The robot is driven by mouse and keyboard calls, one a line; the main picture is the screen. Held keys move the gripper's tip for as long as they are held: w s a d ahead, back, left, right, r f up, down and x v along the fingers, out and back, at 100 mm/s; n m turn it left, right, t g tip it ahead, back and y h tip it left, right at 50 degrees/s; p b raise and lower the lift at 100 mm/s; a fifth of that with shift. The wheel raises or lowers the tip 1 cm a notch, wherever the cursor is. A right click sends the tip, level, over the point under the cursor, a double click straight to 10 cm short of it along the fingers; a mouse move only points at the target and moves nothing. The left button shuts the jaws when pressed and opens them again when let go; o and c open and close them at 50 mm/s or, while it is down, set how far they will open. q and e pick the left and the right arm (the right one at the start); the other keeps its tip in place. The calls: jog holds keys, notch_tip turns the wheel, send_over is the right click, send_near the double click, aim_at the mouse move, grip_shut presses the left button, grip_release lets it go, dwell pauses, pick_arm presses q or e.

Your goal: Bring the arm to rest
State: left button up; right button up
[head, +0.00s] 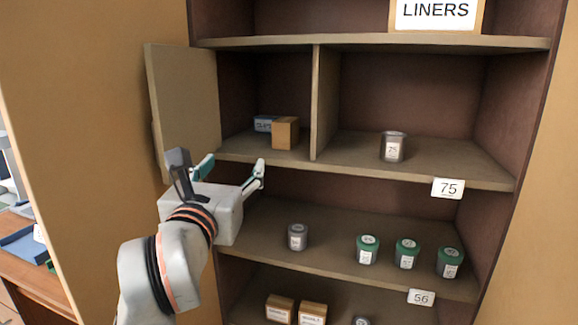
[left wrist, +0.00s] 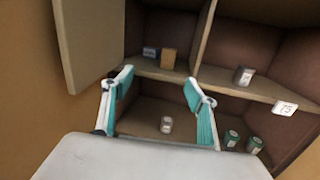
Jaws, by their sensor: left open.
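My left gripper (head: 232,175) is open and empty in front of the shelf cabinet, below and in front of its upper left compartment. In the left wrist view its two teal-padded fingers (left wrist: 158,88) stand wide apart with nothing between them. An open cabinet door (head: 185,105) stands to the left of the gripper. My right gripper is in neither view.
A grey jar (head: 393,147) stands right of the divider. Below are another grey jar (head: 297,237) and several green-lidded jars (head: 407,253). A desk (head: 30,258) shows at far left.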

pick_arm(q)
jog(key=a+f+m+t+y, duration=0.1)
jog(key=a+f+y, duration=0.2)
jog(key=a+y, duration=0.35)
jog(key=a+f+m+t+y, duration=0.1)
jog(key=a+f+t+y, duration=0.1)
jog(key=a+f+y, duration=0.45)
jog(key=s+d+f+m+g+h, duration=0.1)
jog(key=s+d+f+m+h, duration=0.15)
jog(key=f+m+h, duration=0.45)
jog(key=s+d+f+m+h, duration=0.2)
jog(key=d+f+m+h, duration=0.15)
jog(key=f+m, duration=0.6)
jog(key=s+d+f+m+g+h, duration=0.1)
jog(key=s+d+f+m+h, duration=0.15)
jog(key=f+m+h, duration=0.6)
jog(key=s+a+f+m+g+y, duration=0.2)
jog(key=s+f+m+g, duration=0.2)
jog(key=f, duration=0.9)
jog(key=s+a+f+m+g+y, duration=0.3)
jog(key=s+f+m+g, duration=0.2)
jog(key=s+f, duration=0.6)
jog(key=shift+s+a+f+m, duration=0.25)
jog(key=shift+f+m, duration=0.7)
jog(key=shift+m, duration=0.25)
jog(key=shift+s, duration=0.1)
jog(key=c, duration=0.9)
jog(key=shift+a, duration=0.15)
